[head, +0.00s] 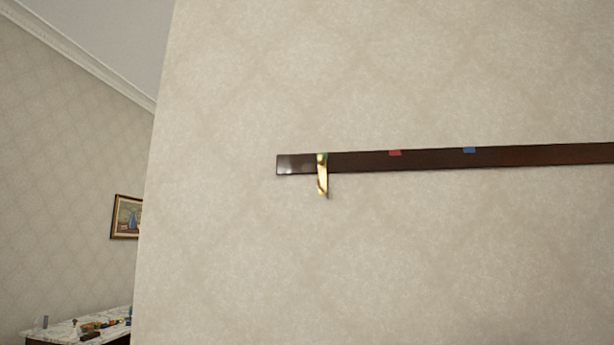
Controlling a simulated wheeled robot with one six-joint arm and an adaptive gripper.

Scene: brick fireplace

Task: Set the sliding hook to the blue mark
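A brass sliding hook (322,174) hangs on a dark wooden rail (430,161) fixed to the wall, close to the rail's left end. A blue mark (469,150) sits on the rail's upper edge, well to the right of the hook. A red mark (395,153) is on the same edge between the hook and the blue mark. A hint of green shows at the hook's top, too small to make out. My gripper is not in the head view.
The patterned wall around the rail is bare. The rail runs out of view at the right. At the lower left, past the wall's edge, a marble-topped surface (60,337) holds several small items. A framed picture (126,217) hangs behind it.

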